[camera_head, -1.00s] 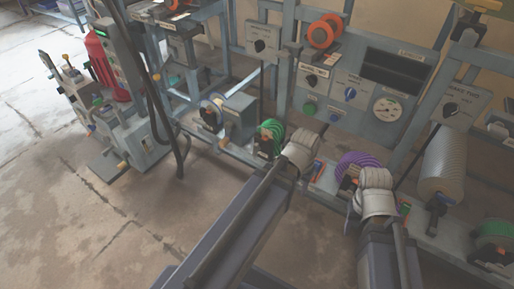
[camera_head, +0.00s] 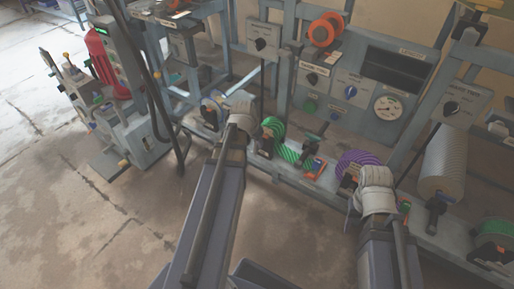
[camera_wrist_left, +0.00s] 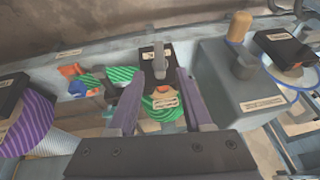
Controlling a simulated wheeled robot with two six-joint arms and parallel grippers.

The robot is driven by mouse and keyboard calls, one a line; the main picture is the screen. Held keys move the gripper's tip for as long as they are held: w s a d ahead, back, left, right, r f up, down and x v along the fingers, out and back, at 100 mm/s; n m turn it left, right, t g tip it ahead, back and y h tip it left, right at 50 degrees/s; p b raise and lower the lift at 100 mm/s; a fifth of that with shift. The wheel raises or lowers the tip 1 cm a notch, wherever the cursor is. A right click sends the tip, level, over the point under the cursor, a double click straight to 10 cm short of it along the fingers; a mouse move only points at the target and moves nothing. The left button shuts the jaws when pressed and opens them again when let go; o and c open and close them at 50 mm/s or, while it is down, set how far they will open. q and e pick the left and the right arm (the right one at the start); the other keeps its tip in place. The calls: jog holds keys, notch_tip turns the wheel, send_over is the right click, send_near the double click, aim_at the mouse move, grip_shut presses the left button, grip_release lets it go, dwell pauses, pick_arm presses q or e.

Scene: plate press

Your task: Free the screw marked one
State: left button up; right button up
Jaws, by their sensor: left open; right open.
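I cannot pick out for sure which part is the screw marked one, as the small labels are unreadable. A green striped part (camera_wrist_left: 162,105) with a pale label sits between the fingers of my open left gripper (camera_wrist_left: 160,78) in the left wrist view, apart from both. A black clamp-like block (camera_wrist_left: 155,62) stands just beyond it. In the head view my left gripper (camera_head: 240,108) is beside a green coil (camera_head: 272,128). A green striped bar (camera_head: 288,153) lies to its right. My right gripper (camera_head: 374,180) is open by the purple ribbed coil (camera_head: 352,163).
A grey box (camera_wrist_left: 235,85) with a wooden-topped handle (camera_wrist_left: 239,27) stands right of the fingers in the left wrist view. A panel with a gauge (camera_head: 388,108) and knobs stands behind the bench. Orange rings (camera_head: 325,30) hang above. Open floor lies at lower left.

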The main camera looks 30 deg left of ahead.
aim_at(257, 147)
pick_arm(q)
jog(key=b+x, duration=0.6)
jog(key=x, duration=0.1)
jog(key=shift+w+f+b, duration=0.1)
jog(key=shift+f+b, duration=0.2)
jog(key=shift+b, duration=0.05)
grip_shut()
dwell(0.4)
